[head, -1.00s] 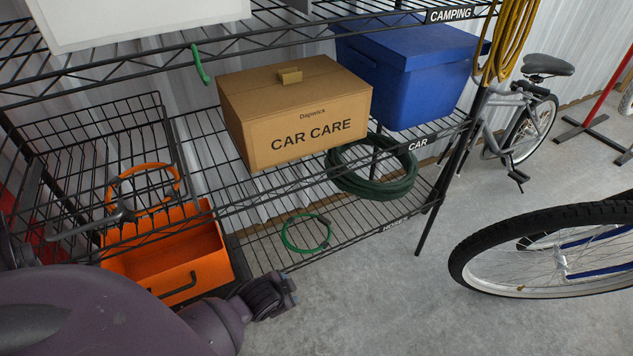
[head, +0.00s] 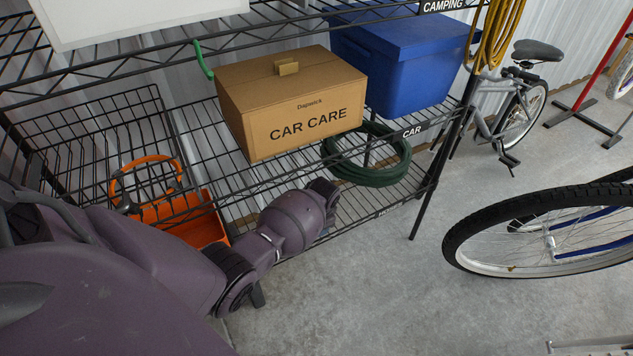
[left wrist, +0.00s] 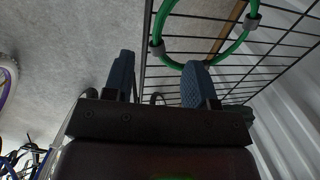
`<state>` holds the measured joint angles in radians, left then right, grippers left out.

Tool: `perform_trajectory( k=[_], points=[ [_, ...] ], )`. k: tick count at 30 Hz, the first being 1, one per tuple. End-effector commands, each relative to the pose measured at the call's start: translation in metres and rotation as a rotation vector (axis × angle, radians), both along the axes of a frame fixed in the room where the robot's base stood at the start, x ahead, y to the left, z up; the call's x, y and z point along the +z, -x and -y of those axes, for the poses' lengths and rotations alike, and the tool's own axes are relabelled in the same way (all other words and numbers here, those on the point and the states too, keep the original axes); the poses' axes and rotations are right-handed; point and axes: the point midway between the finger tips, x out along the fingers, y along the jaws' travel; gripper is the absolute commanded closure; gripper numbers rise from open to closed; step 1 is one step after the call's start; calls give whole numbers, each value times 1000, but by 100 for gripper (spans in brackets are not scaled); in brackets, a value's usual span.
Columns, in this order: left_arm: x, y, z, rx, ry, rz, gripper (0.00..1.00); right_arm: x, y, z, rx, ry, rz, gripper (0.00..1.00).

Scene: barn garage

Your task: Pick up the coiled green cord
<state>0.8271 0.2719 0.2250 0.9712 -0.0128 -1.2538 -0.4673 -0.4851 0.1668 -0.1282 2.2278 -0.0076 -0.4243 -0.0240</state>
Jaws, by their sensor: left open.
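The coiled green cord (left wrist: 158,28) is a bright green loop with grey fittings, lying on the wire shelf in the left wrist view. In the head view it is hidden behind my left arm. My left gripper (left wrist: 158,76) is open, with its two dark fingers apart. The right-hand finger in the left wrist view overlaps the near edge of the loop; I cannot tell whether it touches. The other finger is outside the loop over the floor side. In the head view the left gripper's fingers are hidden. My right gripper is not in view.
An orange toolbox (head: 200,230) stands left. A bicycle wheel (head: 550,240) is at the right. The concrete floor (head: 370,300) in front is clear.

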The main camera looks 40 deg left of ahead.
Motion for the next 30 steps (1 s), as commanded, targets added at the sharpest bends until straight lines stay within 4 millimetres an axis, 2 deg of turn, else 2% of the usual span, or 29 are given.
perform_trajectory(
  k=[5, 8, 12, 21, 30],
  points=[
    [-2, 0, 0, 0, -1, 0, 48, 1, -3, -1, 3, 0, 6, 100],
    [-9, 1, -1, -1, -1, -2, 48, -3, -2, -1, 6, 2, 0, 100],
    [-29, 2, -4, 0, -1, -8, 48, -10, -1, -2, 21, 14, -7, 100],
    [-67, -1, -11, 0, -1, -7, 48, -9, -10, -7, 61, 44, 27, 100],
    [-74, -6, -14, 1, -1, 2, 48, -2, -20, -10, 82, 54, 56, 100]
  ],
)
